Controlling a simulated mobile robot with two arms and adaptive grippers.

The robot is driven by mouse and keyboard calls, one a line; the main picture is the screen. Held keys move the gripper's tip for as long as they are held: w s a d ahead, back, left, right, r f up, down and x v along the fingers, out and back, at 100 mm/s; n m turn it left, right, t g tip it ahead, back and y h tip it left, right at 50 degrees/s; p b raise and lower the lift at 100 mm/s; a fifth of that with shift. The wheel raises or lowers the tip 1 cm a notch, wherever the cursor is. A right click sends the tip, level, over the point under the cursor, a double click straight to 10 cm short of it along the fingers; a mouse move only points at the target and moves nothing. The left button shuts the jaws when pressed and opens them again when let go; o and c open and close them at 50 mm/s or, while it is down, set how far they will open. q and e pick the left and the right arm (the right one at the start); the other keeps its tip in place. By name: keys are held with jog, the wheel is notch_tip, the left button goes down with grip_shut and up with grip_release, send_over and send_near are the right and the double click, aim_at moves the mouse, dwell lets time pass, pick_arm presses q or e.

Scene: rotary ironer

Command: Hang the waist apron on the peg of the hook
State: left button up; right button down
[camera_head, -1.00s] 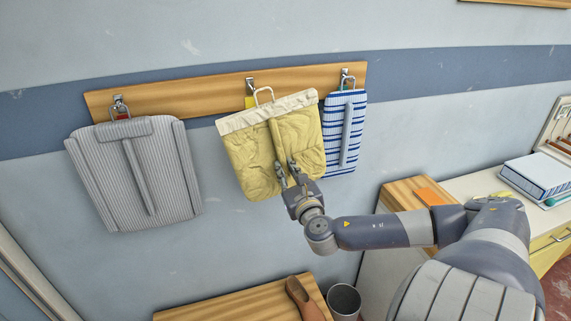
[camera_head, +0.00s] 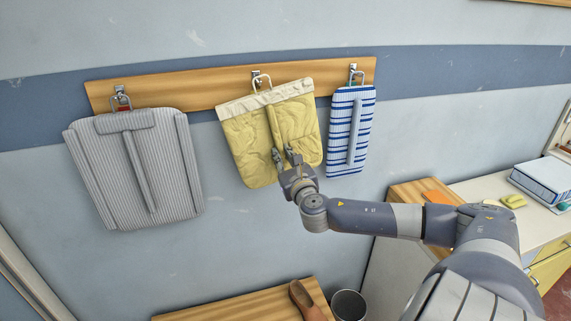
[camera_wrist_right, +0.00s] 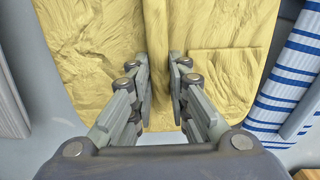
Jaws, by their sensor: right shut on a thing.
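The yellow waist apron (camera_head: 248,140) has a pale waistband and a wire-like loop (camera_head: 261,80) at its top. It is upright in front of the wooden rail, slightly tilted. My right gripper (camera_head: 287,156) is shut on the apron's vertical ridge near its lower middle; the ridge shows between the fingers in the right wrist view (camera_wrist_right: 160,75). The middle metal hook (camera_head: 256,73) is on the rail. The loop overlaps this hook in the head view; I cannot tell whether it is around the peg. My left gripper is not in view.
A grey striped apron (camera_head: 135,170) hangs at the left hook and a blue-and-white striped cloth (camera_head: 351,130) at the right hook, close beside the yellow apron. Below are a wooden bench (camera_head: 240,304) with a brown shoe (camera_head: 305,300), and a dark bin (camera_head: 348,305).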

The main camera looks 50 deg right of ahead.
jog(key=shift+b+x, duration=0.4)
jog(key=shift+x, duration=0.4)
jog(key=shift+w+d+f+b, duration=0.25)
jog(key=shift+w+f+b, duration=0.2)
jog(key=shift+f, duration=0.3)
jog(key=shift+w, duration=0.1)
jog(key=c, duration=1.4)
grip_release()
jog(key=shift+c, duration=0.2)
jog(key=shift+f, duration=0.15)
jog(key=v, duration=1.2)
jog(key=shift+d, duration=0.1)
